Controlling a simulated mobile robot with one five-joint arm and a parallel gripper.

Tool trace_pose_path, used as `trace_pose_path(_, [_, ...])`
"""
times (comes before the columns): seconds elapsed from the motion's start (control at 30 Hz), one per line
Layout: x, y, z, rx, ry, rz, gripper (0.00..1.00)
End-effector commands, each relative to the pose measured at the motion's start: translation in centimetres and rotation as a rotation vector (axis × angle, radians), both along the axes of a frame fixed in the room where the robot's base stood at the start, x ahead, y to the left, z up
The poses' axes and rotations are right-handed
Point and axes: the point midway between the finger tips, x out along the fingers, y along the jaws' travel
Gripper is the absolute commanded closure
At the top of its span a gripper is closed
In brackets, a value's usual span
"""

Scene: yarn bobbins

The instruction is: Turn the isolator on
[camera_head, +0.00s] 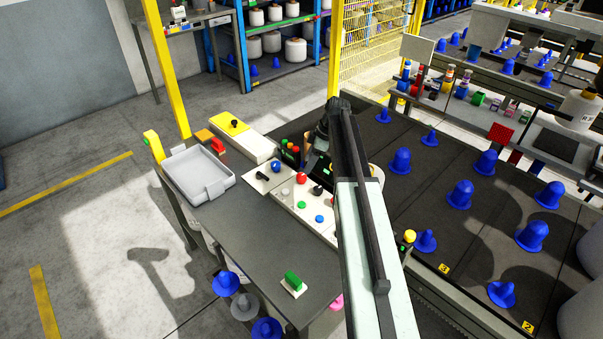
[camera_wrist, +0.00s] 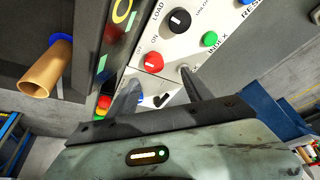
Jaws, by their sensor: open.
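A red rotary knob (camera_wrist: 153,62) with a pale pointer mark sits on a white control panel (camera_wrist: 140,78), with the word ON printed close by. It appears to be the isolator; its pointer lies roughly across the wrist picture. The panel also shows in the head view, with a red knob (camera_head: 301,178) near its far end. My gripper (camera_wrist: 158,78) is open and empty, its two dark fingers spread on either side below the red knob in the wrist picture. I cannot tell whether a finger touches the panel. In the head view my fingertips are hard to make out.
Beside the red knob are a black LOAD knob (camera_wrist: 177,21), a green button (camera_wrist: 210,39) and a blue button (camera_wrist: 247,2). A tan tube (camera_wrist: 46,70) lies at left. A grey tray (camera_head: 198,174) stands on the bench; blue cones stand on the dark surface at right.

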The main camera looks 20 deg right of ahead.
Motion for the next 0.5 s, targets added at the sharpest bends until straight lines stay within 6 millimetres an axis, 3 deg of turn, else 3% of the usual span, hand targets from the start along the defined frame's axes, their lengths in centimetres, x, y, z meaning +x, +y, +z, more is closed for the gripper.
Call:
trace_pose_path(0.1, [0.9, -1.3, 0.2, 0.007, -0.032, 0.052, 0.42])
trace_pose_path(0.27, [0.8, -1.0, -0.2, 0.006, -0.034, 0.056, 0.42])
trace_pose_path(0.5, [1.2, 0.1, -3.5, 0.006, -0.033, 0.058, 0.42])
